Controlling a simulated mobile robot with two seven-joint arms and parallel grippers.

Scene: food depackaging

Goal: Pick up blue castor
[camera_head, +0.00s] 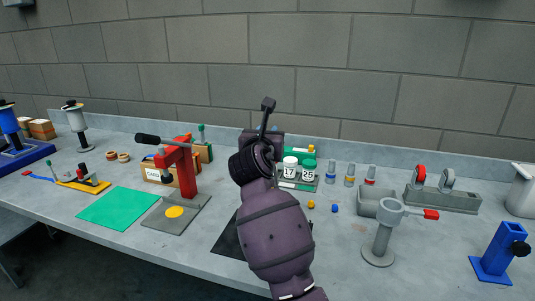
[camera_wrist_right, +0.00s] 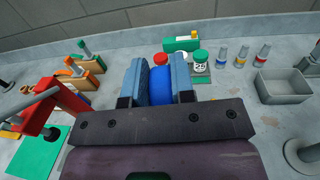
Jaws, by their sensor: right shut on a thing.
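My right gripper (camera_wrist_right: 158,72) is shut on a rounded blue thing, which I take to be the blue castor (camera_wrist_right: 160,86). In the right wrist view it sits between the two grey-blue finger pads, and its lower part is hidden by the gripper body. A small red piece (camera_wrist_right: 160,59) shows just beyond it. In the head view my right gripper (camera_head: 268,108) is raised above the table near the middle, and the castor cannot be seen there. My left gripper is not in view.
A grey rack (camera_head: 453,203) with red and grey wheels stands at the right, beside an open grey bin (camera_head: 366,209). Labelled bottles (camera_head: 290,167) stand behind my arm. A red press (camera_head: 182,170) and a green mat (camera_head: 117,208) are at the left.

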